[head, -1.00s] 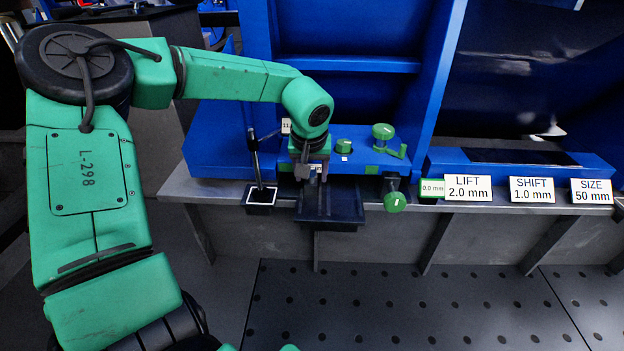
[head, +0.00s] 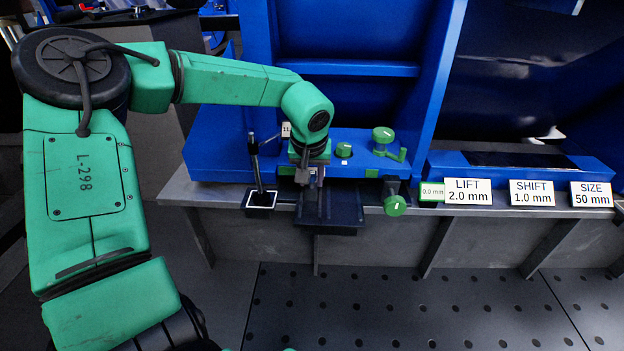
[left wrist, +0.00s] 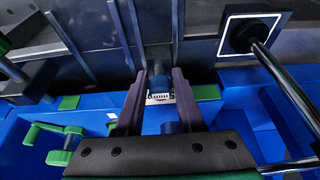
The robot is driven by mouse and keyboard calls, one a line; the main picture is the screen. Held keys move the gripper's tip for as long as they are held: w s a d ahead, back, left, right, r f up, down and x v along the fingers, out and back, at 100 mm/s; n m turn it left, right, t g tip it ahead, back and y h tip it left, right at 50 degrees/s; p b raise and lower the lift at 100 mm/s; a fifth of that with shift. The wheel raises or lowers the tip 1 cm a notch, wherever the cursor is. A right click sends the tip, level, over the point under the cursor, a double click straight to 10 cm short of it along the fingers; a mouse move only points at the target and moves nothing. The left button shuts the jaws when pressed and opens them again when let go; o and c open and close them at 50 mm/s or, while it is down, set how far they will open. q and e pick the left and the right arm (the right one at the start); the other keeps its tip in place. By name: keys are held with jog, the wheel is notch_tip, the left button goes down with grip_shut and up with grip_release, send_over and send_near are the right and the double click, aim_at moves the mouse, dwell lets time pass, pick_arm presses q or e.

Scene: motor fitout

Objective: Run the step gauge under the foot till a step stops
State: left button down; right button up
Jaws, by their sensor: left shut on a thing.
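My left gripper (head: 309,178) is at the front edge of the blue foot block (head: 362,147), pointing down over a dark tray. It is shut on a small piece with a white label (left wrist: 161,98), taken to be the step gauge; its label ends in "mm" and is partly hidden. In the left wrist view the two dark fingers of my gripper (left wrist: 160,105) stand on either side of it. Most of the gauge is hidden, and I cannot tell whether a step touches the foot. My right gripper is not in view.
Dark tray (head: 345,208) lies below the gripper. A dark post stands on a white-bordered square pad (head: 261,199) to the left. Green knobs (head: 383,135) and (head: 395,206) sit to the right, beside a 0.0 mm readout (head: 431,192) and plates reading LIFT 2.0 mm (head: 468,191), SHIFT, SIZE.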

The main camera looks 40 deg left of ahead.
pick_arm(q)
jog(key=s+d, duration=0.8)
jog(key=s, duration=0.3)
jog(key=shift+s+d, duration=0.35)
jog(key=shift+d, duration=0.05)
dwell(1.0)
jog(key=shift+w+r, duration=0.1)
notch_tip(320, 180, up, 5)
jog(key=p, duration=0.4)
jog(key=shift+p, duration=0.35)
dwell(0.4)
